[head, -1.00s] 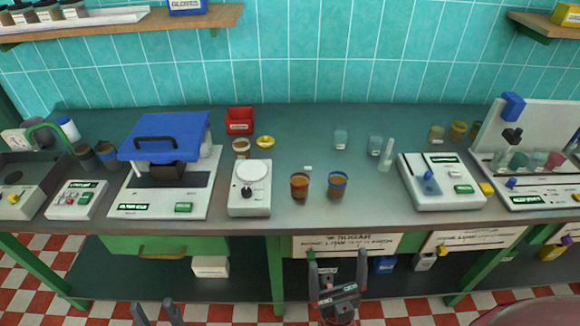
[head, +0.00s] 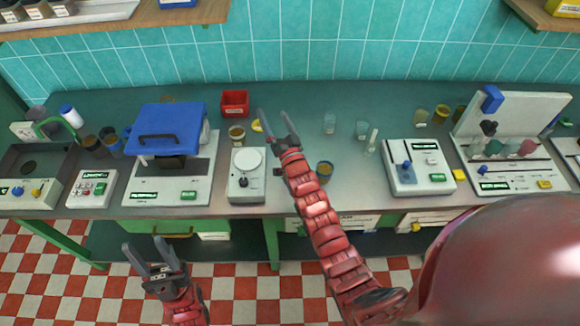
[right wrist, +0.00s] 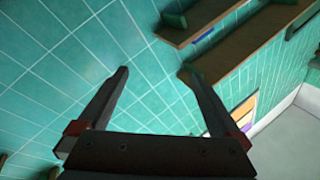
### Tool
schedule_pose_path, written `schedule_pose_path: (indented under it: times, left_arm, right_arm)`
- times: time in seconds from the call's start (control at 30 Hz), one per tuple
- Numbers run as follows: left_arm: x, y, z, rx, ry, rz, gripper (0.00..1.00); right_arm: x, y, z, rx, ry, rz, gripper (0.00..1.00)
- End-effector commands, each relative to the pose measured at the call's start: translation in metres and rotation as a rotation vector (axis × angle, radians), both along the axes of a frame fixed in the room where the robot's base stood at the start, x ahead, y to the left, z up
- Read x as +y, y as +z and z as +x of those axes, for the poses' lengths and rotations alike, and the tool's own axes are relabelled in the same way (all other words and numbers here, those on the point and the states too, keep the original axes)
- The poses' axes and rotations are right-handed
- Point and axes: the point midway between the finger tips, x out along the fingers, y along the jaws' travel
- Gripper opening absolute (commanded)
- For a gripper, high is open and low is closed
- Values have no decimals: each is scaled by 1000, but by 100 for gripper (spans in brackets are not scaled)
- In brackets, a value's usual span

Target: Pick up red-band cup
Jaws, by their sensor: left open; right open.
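The red-band cup is not visible now; my right arm covers the spot on the counter where it stood in the earlier head view. A brown cup with a blue band (head: 324,171) stands just right of that arm, partly hidden by it. My right gripper (head: 274,118) is raised in front of the counter, open and empty. In the right wrist view its open fingers (right wrist: 158,78) point at the tiled wall and a shelf, with no cup between them. My left gripper (head: 146,247) is open and empty, low in front of the counter's front edge.
Left of my right arm are a white scale (head: 247,174), a small cup (head: 237,134) and a red bin (head: 235,103). To the right stand clear glasses (head: 330,123) and a white device (head: 417,168). A blue-lidded machine (head: 168,130) stands on the left.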

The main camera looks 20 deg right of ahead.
Motion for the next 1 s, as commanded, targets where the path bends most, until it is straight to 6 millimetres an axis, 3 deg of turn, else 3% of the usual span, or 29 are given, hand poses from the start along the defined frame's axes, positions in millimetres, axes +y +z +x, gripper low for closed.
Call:
schedule_pose_path:
  times: [0.03, 0.13, 0.23, 0.33, 0.47, 0.7, 0.83, 1.0]
  left_arm:
    - [0, 1, 0, 0, 0, 0, 50]
    - [0, 1, 0, 0, 0, 0, 50]
    - [0, 0, 0, 0, 0, 0, 50]
    - [0, 0, 0, 0, 0, 0, 50]
    - [0, 0, 0, 0, 0, 0, 50]
    - [0, 0, 0, 0, 0, 0, 50]
    - [0, 0, 0, 0, 0, 0, 50]
    - [0, -5, 0, 0, 0, 0, 50]
  right_arm:
    - [-1, -10, 25, 110, 4, 57, 100]
    - [-10, -41, 59, 351, -22, 188, 100]
    - [-20, -68, 78, 583, -88, 335, 100]
    - [-30, -89, 80, 806, -191, 492, 100]
    - [-39, -99, 62, 1067, -374, 701, 100]
    - [-37, -82, -10, 1435, -765, 1011, 100]
    - [-32, -66, -40, 1534, -904, 1091, 100]
    - [-31, -69, -54, 1576, -971, 1118, 100]
